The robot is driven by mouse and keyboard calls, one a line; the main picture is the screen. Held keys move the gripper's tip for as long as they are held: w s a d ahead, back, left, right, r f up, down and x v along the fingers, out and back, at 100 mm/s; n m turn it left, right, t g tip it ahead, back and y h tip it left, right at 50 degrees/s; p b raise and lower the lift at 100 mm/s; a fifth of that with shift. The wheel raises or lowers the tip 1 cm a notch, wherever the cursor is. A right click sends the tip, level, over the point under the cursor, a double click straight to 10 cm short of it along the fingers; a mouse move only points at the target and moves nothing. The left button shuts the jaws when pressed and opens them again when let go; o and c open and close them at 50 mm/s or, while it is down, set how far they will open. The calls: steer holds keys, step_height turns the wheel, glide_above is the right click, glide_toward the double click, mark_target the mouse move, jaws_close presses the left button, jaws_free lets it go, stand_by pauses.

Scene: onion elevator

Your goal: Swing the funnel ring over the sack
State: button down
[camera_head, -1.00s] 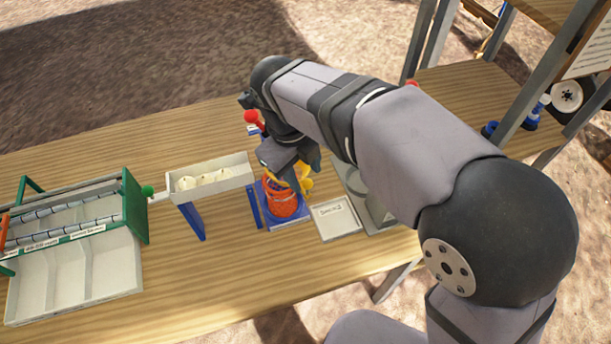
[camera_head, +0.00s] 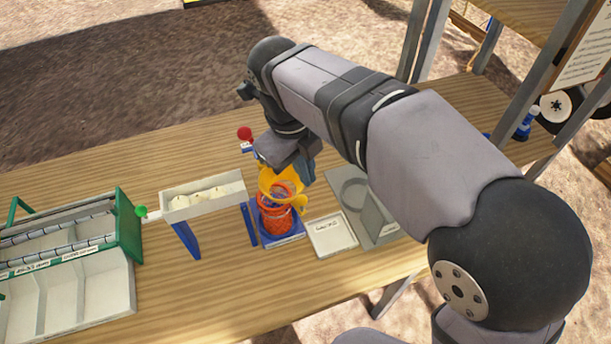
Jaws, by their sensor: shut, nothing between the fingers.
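The yellow funnel ring (camera_head: 269,187) is above the mouth of the orange mesh sack (camera_head: 275,219), tilted or level I cannot tell. A yellow tab (camera_head: 300,204) shows at its right side. The sack stands upright on a blue base (camera_head: 284,242). My gripper (camera_head: 286,170) is shut and empty, just above and behind the ring's upper right side. Its fingertips are partly hidden, and whether they touch the ring is unclear.
A tray with pale onions (camera_head: 211,198) stands left of the sack on a blue support. A green-framed sorter (camera_head: 128,225) is further left. A red knob (camera_head: 244,133) rises behind the sack. A white labelled tray (camera_head: 331,236) and a grey plate (camera_head: 388,229) lie right.

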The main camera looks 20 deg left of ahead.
steer(key=w+d+f+m+g+p, duration=0.3)
steer(key=w+d, duration=0.4)
steer(key=w, duration=0.6)
steer(key=s+a+r+n+g+y, duration=0.1)
steer(key=a+r+n, duration=0.1)
steer(key=n, duration=0.8)
steer(key=s+a+r+n+g+y, duration=0.1)
steer(key=r+n, duration=0.4)
steer(key=n, duration=0.6)
steer(key=shift+s+a+n+p, duration=0.3)
steer(key=shift+s+a+p, duration=0.05)
steer(key=shift+s+a, duration=0.4)
steer(key=shift+f, duration=0.15)
